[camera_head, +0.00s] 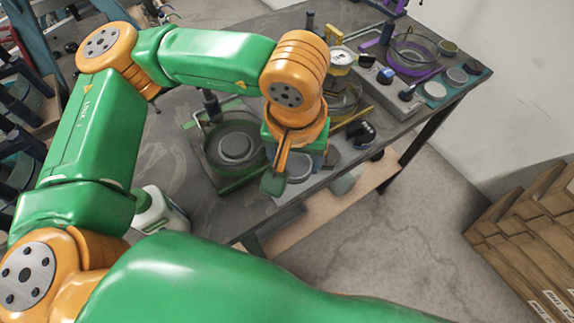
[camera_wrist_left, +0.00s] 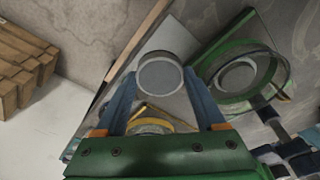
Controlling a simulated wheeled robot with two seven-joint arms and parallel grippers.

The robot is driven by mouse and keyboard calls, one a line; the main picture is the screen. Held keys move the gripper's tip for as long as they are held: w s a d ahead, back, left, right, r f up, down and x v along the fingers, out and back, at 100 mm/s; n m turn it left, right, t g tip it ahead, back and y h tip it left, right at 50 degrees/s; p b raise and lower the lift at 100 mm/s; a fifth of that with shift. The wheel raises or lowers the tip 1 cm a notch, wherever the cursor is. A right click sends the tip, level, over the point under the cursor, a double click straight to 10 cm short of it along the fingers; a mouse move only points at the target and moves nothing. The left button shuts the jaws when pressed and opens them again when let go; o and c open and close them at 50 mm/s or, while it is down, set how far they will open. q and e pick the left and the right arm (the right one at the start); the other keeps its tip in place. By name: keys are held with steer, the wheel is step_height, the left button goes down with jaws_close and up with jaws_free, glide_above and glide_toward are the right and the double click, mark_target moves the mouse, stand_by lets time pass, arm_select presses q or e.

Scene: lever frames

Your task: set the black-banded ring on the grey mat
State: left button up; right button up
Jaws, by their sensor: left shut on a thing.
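My left gripper (camera_head: 303,181) is over the front edge of the workbench, and it also shows in the left wrist view (camera_wrist_left: 160,76). Its two fingers are shut on a round grey ring (camera_wrist_left: 161,77) with a darker rim, taken to be the black-banded ring. In the head view the ring (camera_head: 299,170) is partly hidden by the gripper. A light grey flat sheet, seemingly the grey mat (camera_wrist_left: 183,38), lies under and beyond the ring in the wrist view. I cannot tell whether the ring touches it. My right gripper is not in view.
A green round fixture (camera_head: 233,150) stands beside the gripper on the bench. A purple-rimmed fixture (camera_head: 412,52) and several small parts are at the back right. A white bottle (camera_head: 158,213) is at the left. Wooden boards (camera_head: 530,235) are at the far right.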

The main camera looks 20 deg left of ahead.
arm_select(q)
steer(key=f+p, duration=0.1)
steer(key=f, duration=0.1)
steer(key=a+f, duration=0.1)
steer(key=f, duration=0.1)
steer(key=shift+s+a+f+p, duration=0.1)
steer(key=shift+a+f+p, duration=0.05)
steer(key=shift+f+p, duration=0.25)
steer(key=shift+f+b, duration=0.3)
steer(key=shift+b, duration=0.05)
steer(key=o, duration=1.3)
steer(key=shift+r, duration=0.15)
steer(key=shift+r, duration=0.25)
steer(key=r, duration=0.3)
steer(key=s+r, duration=0.1)
steer(key=r, duration=0.7)
steer(key=shift+s+r, duration=0.25)
steer(key=shift+s, duration=0.15)
